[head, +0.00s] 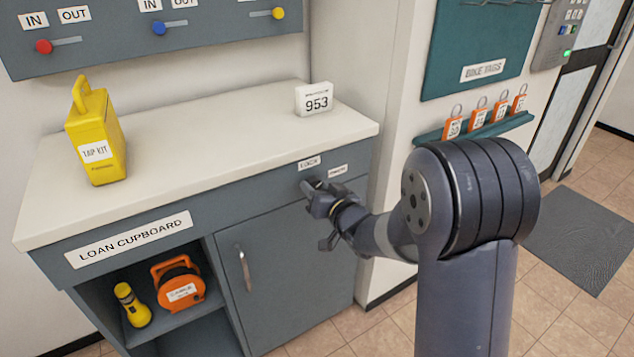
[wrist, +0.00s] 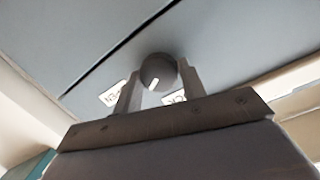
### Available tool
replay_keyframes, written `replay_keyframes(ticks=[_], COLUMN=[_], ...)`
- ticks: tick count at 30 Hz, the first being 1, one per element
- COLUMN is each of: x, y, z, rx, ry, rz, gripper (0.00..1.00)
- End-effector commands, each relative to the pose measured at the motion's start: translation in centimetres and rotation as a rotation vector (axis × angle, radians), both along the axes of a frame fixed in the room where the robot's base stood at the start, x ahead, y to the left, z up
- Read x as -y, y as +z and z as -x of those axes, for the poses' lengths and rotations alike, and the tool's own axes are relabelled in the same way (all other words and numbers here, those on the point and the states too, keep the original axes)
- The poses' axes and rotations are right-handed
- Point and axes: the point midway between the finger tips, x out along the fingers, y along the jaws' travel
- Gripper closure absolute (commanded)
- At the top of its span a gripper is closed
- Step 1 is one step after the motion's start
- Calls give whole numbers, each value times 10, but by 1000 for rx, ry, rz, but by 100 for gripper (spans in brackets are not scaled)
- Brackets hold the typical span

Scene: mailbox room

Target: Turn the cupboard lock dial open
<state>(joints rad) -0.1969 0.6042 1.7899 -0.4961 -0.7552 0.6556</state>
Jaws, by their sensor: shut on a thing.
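The lock dial (wrist: 158,68) is a dark round knob on the grey cupboard front, with a white mark near its edge. My gripper (head: 312,187) is at the dial, and in the wrist view its two fingers (wrist: 160,82) are shut on either side of it. The white mark points between two white labels: the open label (wrist: 113,93), upside down, and the lock label (wrist: 175,98), partly hidden by a finger. In the head view the lock label (head: 309,163) and the other label (head: 337,171) show above my gripper, which hides the dial. The cupboard door (head: 285,270) is shut.
A yellow tap kit (head: 95,135) and a white 953 sign (head: 315,99) stand on the countertop (head: 200,130). An orange reel (head: 179,284) and yellow torch (head: 133,304) sit in the open shelf. A vertical door handle (head: 244,268) sticks out left of my gripper.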

Motion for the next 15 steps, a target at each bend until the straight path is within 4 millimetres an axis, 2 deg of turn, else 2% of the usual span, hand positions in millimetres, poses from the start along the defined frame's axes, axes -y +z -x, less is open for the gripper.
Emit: replay_keyframes(ticks=[15], x=[1], y=[2], z=[-1], rx=[-215], ry=[0], rz=[-317], gripper=[84])
